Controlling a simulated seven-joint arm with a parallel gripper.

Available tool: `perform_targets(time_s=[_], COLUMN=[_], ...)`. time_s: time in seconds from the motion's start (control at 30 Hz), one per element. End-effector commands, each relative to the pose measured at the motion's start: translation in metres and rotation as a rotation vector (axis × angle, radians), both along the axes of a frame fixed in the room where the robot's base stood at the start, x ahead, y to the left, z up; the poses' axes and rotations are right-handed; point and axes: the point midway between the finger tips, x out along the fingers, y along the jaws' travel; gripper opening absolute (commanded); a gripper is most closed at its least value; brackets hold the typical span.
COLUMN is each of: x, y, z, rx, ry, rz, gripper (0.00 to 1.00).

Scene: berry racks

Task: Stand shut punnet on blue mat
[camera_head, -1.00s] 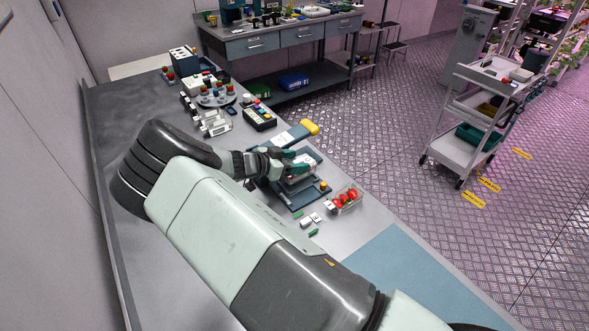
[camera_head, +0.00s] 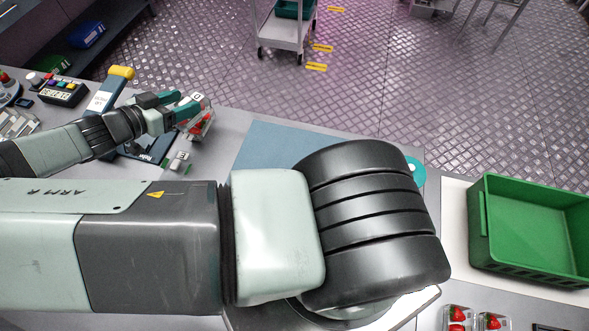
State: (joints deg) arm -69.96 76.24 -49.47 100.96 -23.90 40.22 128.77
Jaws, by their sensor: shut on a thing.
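My gripper (camera_head: 184,108), with teal fingers, is at the upper left, over the work table. It is shut on a clear punnet (camera_head: 205,129) with red strawberries inside. The punnet looks tilted, and a white piece with a dark mark shows at its top. The fingers cover part of it, and I cannot tell from here whether its lid is fully closed. The blue mat (camera_head: 268,143) lies flat to the right of the gripper. Its visible part is bare, and my arm hides its near right part.
A scale-like press (camera_head: 106,95) with a yellow handle end stands left of the gripper. Small white blocks (camera_head: 180,157) lie below the punnet. A green crate (camera_head: 480,222) stands at the right, with strawberry punnets (camera_head: 457,318) in front. A teal disc (camera_head: 416,168) lies beyond my arm.

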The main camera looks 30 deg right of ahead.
Motion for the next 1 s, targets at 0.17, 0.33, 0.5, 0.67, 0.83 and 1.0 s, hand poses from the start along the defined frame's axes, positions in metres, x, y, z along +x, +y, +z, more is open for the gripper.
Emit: perform_targets(time_s=[0.17, 0.33, 0.5, 0.67, 0.83, 1.0], x=[-0.061, -0.106, -0.127, -0.130, -0.129, -0.129], y=[-0.069, -0.109, -0.125, -0.128, -0.128, -0.127], z=[0.004, 0.012, 0.014, -0.012, -0.039, -0.051], rx=[-0.002, 0.000, 0.001, -0.001, 0.000, -0.001], ry=[-0.002, -0.001, -0.001, 0.002, 0.001, 0.000], rz=[-0.217, -0.363, -0.429, -0.438, -0.439, -0.437], gripper=[0.29, 0.29, 0.29, 0.29, 0.29, 0.29])
